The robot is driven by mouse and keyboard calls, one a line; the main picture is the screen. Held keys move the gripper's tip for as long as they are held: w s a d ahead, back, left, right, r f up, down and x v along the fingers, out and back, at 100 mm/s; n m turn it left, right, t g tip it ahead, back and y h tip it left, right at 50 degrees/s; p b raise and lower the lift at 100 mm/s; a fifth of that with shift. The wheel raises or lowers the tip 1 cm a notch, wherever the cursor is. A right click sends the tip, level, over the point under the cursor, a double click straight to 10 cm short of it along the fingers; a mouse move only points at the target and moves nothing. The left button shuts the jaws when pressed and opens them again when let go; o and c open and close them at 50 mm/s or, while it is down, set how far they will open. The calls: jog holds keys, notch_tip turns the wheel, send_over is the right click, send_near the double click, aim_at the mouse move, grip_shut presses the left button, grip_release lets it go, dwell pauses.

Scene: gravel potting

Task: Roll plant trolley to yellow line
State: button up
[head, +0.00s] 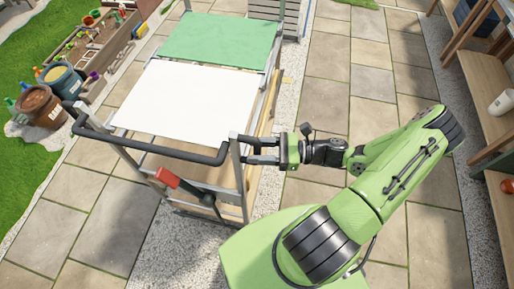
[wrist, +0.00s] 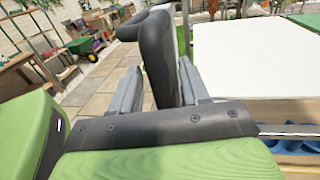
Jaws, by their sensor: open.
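The plant trolley (head: 126,109) stands at centre left in the head view, with a metal frame, a white panel, a green panel behind it and a black push handle (head: 150,147) at its near end. My gripper (head: 246,150) is at the handle's right end, by the corner post. In the wrist view the black handle (wrist: 158,58) stands between my two open fingers (wrist: 158,90); I cannot tell whether they touch it. A small yellowish patch (head: 287,78) shows on the ground beyond the trolley's right side; I cannot tell whether it is the yellow line.
A red-ended lever (head: 167,178) sticks out below the handle. Pots (head: 41,105) and a wooden planter bed (head: 85,45) stand to the left. Wooden shelving (head: 480,90) stands at the right. Paving (head: 345,75) between trolley and shelving is clear beyond my arm.

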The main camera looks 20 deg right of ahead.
jog(key=shift+w+a, duration=0.15)
jog(key=shift+a, duration=0.1)
grip_shut()
